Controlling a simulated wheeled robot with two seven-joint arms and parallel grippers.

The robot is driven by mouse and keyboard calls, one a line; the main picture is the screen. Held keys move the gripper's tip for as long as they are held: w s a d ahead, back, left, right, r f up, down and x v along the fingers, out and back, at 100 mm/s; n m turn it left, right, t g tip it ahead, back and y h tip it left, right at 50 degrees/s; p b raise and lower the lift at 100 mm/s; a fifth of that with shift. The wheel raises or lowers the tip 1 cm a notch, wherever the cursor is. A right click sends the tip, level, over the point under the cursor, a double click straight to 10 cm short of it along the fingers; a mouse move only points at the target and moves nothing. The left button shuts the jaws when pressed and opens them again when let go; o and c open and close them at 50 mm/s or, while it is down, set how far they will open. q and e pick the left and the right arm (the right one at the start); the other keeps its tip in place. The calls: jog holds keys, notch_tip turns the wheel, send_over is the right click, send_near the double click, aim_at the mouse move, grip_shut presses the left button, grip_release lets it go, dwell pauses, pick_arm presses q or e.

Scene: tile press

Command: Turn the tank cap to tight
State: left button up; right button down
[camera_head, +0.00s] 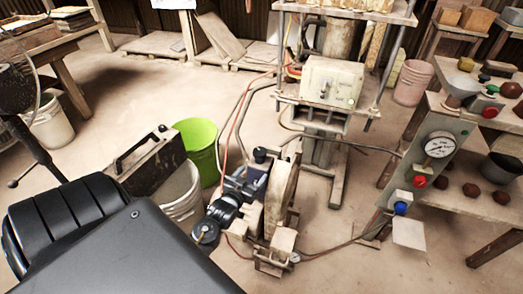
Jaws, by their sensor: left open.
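The tank cap (260,154) appears to be the small black knob on top of a dark tank (256,180), beside the press at the middle of the view. It is too small to tell how far it is turned. My left arm and gripper (70,222) loom large and close at the bottom left, dark grey and black with a ribbed part. They are well apart from the cap, and the fingertips cannot be clearly made out. My right gripper is not in view.
A black motor (222,208) and a beige wheel (281,200) crowd the tank, with hoses around it. A green bucket (199,145) stands to its left. The press (332,82) rises behind. A gauge panel (437,150) stands at right.

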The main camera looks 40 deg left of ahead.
aim_at(262, 148)
pick_arm(q)
jog(key=shift+t+y, duration=0.3)
jog(key=shift+t, duration=0.3)
jog(key=x, duration=0.3)
jog(key=a+r+b+x, duration=0.1)
jog(key=x, duration=0.7)
jog(key=shift+s+a+r, duration=0.15)
jog(key=shift+a+r, duration=0.2)
jog(key=shift+r, duration=0.05)
jog(key=shift+w+a+b, duration=0.15)
jog(key=shift+w+b, duration=0.15)
jog(key=shift+w, duration=0.2)
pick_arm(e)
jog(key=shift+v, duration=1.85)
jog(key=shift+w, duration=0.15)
pick_arm(q)
jog(key=c, duration=1)
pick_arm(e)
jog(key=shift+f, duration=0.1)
